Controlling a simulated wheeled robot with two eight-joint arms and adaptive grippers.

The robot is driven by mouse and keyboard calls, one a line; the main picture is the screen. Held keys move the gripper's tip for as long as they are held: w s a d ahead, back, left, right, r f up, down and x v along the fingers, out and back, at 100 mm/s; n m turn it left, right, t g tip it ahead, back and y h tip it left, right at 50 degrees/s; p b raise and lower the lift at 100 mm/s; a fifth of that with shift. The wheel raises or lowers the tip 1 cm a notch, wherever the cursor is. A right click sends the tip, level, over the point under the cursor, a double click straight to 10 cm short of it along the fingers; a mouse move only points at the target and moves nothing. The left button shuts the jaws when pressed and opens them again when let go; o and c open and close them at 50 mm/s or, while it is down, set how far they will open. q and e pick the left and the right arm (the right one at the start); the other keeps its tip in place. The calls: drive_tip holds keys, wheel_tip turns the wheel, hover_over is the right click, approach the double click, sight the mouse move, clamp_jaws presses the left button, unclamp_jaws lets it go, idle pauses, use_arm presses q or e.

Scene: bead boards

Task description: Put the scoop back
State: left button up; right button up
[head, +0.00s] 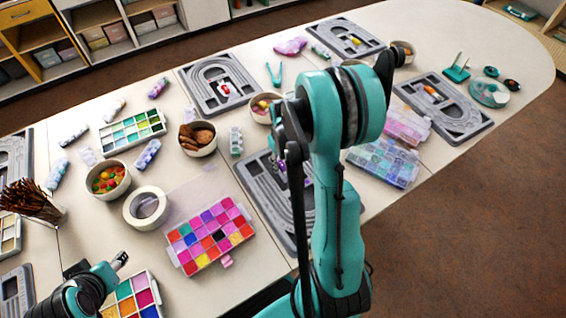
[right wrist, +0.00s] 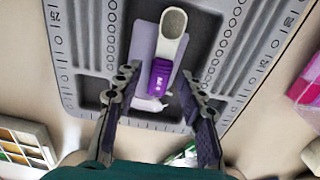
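The scoop (right wrist: 160,75) has a pale bowl and a purple handle. In the right wrist view it lies on a grey bead board (right wrist: 88,40), with the bowl pointing away from me. My right gripper (right wrist: 160,78) is open. Its two dark fingers show on either side of the purple handle with clear gaps, and nothing is held. In the head view, the same board (head: 262,195) is partly hidden behind my right arm, with a bit of purple showing on it. My left gripper (head: 119,261) is at the lower left, and its fingers are too small to read.
A tray of pink, red and purple beads (head: 210,238), a roll of tape (head: 145,207) and a bowl of brown pieces (head: 198,138) stand left of the board. Blue bead boxes (head: 384,163) stand to its right. Other bead boards (head: 215,82) lie farther back.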

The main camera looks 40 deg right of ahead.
sight(283, 166)
drive_tip(key=shift+r, duration=0.3)
wheel_tip(283, 166, up, 13)
drive_tip(key=p, duration=0.6)
drive_tip(key=s+a+r+t, duration=0.3)
drive_tip(key=a+r, duration=0.2)
drive_tip(key=a, duration=0.4)
drive_tip(key=s+a+r+n+t, duration=0.1)
drive_tip(key=s+a+r+t, duration=0.3)
drive_tip(key=a, duration=0.5)
drive_tip(key=shift+s+a+r, duration=0.15)
drive_tip(key=shift+s+r, duration=0.1)
drive_tip(key=shift+r, duration=0.4)
